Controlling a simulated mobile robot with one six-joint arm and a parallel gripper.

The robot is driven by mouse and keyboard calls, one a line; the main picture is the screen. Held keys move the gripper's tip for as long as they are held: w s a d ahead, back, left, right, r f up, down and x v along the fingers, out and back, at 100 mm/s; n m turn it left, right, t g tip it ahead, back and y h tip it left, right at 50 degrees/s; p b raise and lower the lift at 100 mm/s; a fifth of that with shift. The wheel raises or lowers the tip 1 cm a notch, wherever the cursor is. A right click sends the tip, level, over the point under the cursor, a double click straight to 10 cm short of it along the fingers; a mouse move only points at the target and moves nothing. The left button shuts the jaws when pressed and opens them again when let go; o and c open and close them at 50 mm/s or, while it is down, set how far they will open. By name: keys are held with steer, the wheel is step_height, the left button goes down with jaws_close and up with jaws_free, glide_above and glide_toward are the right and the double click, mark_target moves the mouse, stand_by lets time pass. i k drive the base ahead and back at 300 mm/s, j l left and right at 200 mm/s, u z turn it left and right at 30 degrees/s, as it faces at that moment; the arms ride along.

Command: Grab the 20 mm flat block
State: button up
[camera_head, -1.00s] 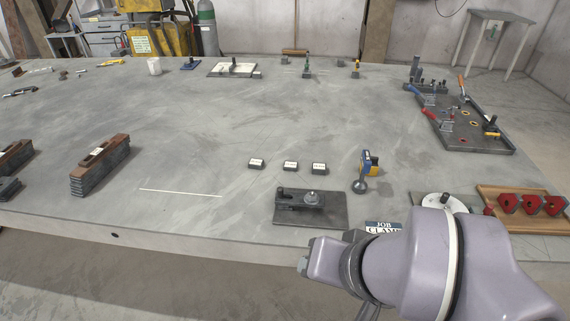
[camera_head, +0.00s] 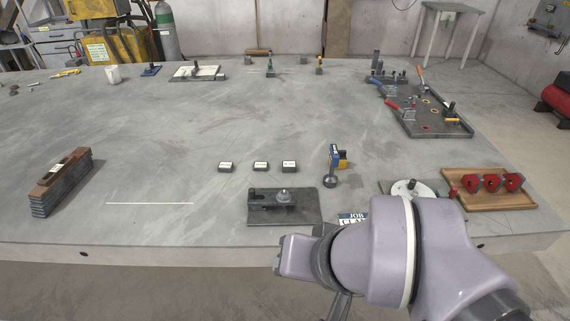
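Three small dark blocks with white labels lie in a row on the grey table: a left block (camera_head: 225,167), a middle block (camera_head: 260,166) and a right block (camera_head: 289,166). The labels are too small to read, so I cannot tell which is the 20 mm one. My arm is at the bottom right, in front of the table's near edge. The fingers of my gripper do not show clearly, and I cannot tell whether it is open or shut. The blocks lie beyond it, up and to the left in the picture.
A dark clamp plate (camera_head: 304,207) lies between the blocks and the near edge. A wooden tray (camera_head: 462,202) holds red pieces. Stacked bars (camera_head: 62,186) stand at left. The table's middle is clear.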

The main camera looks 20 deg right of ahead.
mark_target(223, 166)
steer(key=i+j+u, duration=0.1)
steer(key=i+j, duration=0.3)
steer(key=i, duration=0.3)
steer(key=i+j+u, duration=0.15)
steer(key=i+j, duration=0.1)
steer(key=i, duration=0.1)
